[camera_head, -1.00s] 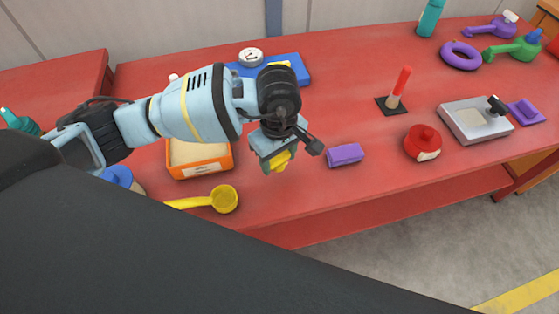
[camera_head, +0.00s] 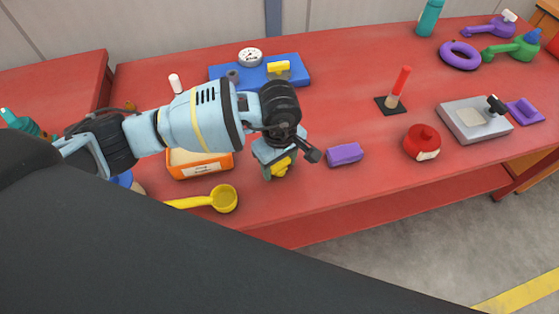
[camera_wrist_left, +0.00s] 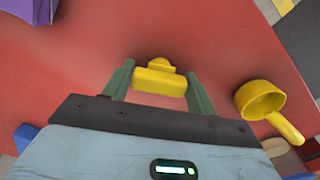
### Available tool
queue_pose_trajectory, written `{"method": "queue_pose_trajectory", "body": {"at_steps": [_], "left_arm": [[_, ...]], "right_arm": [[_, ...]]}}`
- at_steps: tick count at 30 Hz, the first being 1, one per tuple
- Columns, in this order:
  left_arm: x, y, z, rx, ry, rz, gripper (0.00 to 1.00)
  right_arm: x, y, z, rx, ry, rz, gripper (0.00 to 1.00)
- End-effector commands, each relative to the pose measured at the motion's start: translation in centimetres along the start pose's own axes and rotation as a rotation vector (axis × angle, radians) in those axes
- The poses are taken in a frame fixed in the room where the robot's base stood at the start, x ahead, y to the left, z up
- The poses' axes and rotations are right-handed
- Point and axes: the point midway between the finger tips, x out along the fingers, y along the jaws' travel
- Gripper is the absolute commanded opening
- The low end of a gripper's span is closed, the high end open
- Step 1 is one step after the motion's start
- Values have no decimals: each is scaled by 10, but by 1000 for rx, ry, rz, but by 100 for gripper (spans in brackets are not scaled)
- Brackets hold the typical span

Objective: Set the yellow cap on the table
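The yellow cap (camera_head: 283,168) is between the fingers of my left gripper (camera_head: 277,163), low over the red table (camera_head: 330,205) near its front edge. In the left wrist view the cap (camera_wrist_left: 160,79) shows a wide body with a small raised knob, and the two green-grey fingers (camera_wrist_left: 160,85) press against its sides. I cannot tell whether the cap's underside touches the tabletop. My right gripper is not in view.
A purple block (camera_head: 345,154) lies just right of my left gripper. A yellow scoop (camera_head: 222,199) and an orange box (camera_head: 203,169) are to its left. A blue tray (camera_head: 230,72) stands behind. A red pot (camera_head: 422,143) is farther right.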

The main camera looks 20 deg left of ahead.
Motion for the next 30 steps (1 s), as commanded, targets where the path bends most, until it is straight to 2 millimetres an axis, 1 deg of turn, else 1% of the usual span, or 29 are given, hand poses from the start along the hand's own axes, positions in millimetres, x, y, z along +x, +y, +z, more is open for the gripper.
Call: {"method": "queue_pose_trajectory", "body": {"at_steps": [1, 3, 4, 11, 16, 20, 24, 30], "left_arm": [[0, 0, 0, 0, 0, 0, 64], [-1, 0, 0, 0, 0, 0, 74], [-1, 0, 0, 0, 0, 0, 76], [-1, 0, 0, 0, 1, 0, 76], [-10, 1, -1, 0, 1, 3, 76], [-29, 1, 0, 0, 2, 5, 76], [-58, 2, -1, 0, 2, 7, 76], [-95, 1, 0, 0, 2, 4, 76]], "right_arm": [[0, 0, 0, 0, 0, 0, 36], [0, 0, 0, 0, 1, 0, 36], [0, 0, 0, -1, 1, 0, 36], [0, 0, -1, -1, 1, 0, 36], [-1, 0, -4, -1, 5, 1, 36], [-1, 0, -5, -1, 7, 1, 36], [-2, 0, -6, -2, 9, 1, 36], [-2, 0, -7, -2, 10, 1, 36]]}}
